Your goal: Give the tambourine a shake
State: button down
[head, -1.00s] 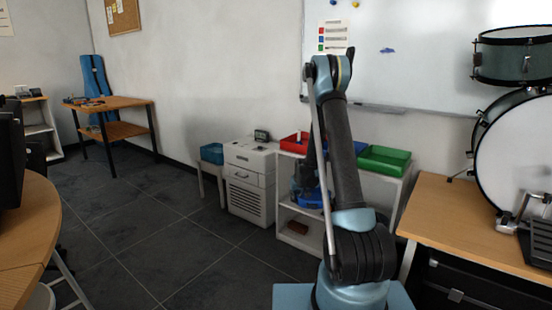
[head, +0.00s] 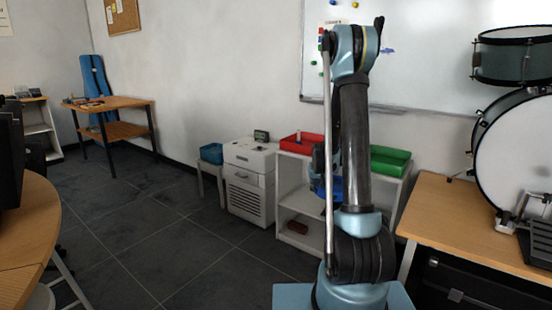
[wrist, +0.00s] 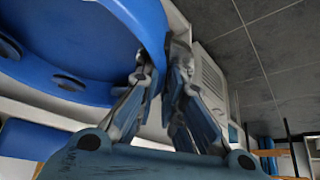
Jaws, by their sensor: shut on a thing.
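The blue tambourine (wrist: 105,45) fills the upper left of the wrist view, with dark round jingle openings along its rim. My gripper (wrist: 168,70) is shut on its rim at the right. In the head view a bit of blue (head: 334,188) beside my arm, in front of the white shelf, appears to be the tambourine. My arm hides much of it there, along with my fingers.
A white shelf (head: 291,229) holds a red tray (head: 303,143) and a green tray (head: 390,160). A white cabinet (head: 246,190) stands to its left. A wooden table (head: 455,220) and drums are at the right. Floor at left is open.

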jog(key=s+d, duration=0.1)
jog(key=d, duration=0.1)
jog(key=s+d, duration=0.1)
jog(key=shift+s+d, duration=0.35)
jog(key=shift+w+a, duration=0.75)
jog(key=shift+a, duration=0.25)
jog(key=shift+w+a, duration=0.7)
jog(key=shift+a, duration=0.3)
jog(key=shift+s+d, duration=0.1)
jog(key=shift+d, duration=0.05)
